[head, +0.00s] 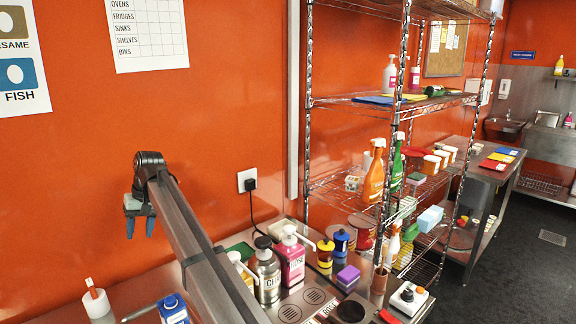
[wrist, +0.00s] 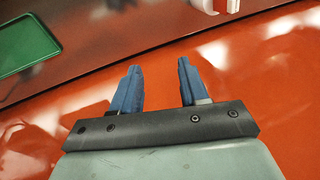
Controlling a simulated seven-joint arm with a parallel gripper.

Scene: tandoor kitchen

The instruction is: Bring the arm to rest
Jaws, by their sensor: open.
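My arm (head: 205,255) rises from the bottom of the head view and folds over at its dark elbow or wrist joint. My gripper (head: 139,226) hangs at its end, in front of the orange wall and above the left part of the steel counter. In the wrist view my gripper (wrist: 160,82) shows two blue fingers well apart, with nothing between them. It is open and empty, and touches nothing that I can see.
Below stand a white pot with a brush (head: 96,302) and a blue-and-white carton (head: 173,308). Bottles (head: 267,272), a pink container (head: 290,262) and a purple sponge (head: 348,275) crowd the counter right of my arm. A wire shelf (head: 340,105) stands further right. The wrist view shows a green tray (wrist: 24,44).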

